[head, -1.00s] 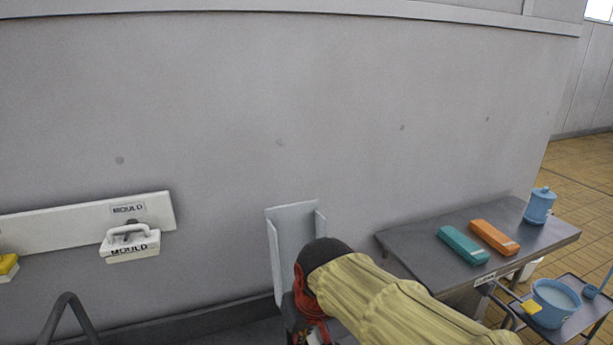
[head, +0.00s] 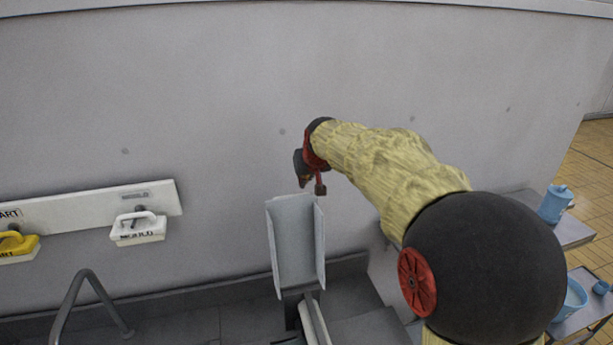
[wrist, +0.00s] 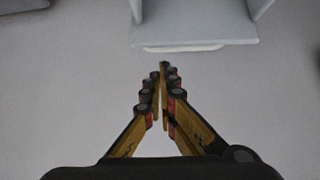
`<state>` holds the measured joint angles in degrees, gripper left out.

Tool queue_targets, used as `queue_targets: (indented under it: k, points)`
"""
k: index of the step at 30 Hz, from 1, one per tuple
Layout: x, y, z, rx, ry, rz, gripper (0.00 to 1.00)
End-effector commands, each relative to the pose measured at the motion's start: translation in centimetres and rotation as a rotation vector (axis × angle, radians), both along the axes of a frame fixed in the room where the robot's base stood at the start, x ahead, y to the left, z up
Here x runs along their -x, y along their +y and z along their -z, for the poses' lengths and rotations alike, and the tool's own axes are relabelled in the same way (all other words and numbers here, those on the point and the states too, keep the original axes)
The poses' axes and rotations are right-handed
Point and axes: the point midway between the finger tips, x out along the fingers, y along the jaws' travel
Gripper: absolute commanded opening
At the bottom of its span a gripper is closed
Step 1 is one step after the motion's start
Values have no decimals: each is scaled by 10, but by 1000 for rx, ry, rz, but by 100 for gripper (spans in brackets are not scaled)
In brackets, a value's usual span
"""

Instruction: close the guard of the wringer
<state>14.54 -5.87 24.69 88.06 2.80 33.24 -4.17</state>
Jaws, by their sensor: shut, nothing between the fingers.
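The guard (head: 296,240) is a pale grey panel with two side flanges. It stands upright, open, in the lower middle of the head view, in front of the wall. The wringer (head: 312,318) shows only in part beneath it, cut off by the bottom edge. In the wrist view the guard (wrist: 195,24) is at the top, just beyond my fingertips, with a gap between. My gripper (wrist: 164,68) is shut and empty. In the head view my gripper (head: 310,182) is just above the guard's top edge; its fingers are small and partly hidden there.
A bent grey pipe (head: 88,290) rises at lower left. On the right, a table holds a blue jug (head: 555,204), with a blue bucket (head: 570,300) below.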

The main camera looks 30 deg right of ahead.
Motion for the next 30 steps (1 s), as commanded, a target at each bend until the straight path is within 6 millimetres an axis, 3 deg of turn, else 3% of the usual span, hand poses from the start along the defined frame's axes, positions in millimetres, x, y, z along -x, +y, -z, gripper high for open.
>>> queue_targets:
  k: [6,12,30]
  points:
    - [-23,-5,28,0,2,0,0]
    - [-35,-7,42,0,1,0,0]
    - [-36,-8,45,2,-10,0,0]
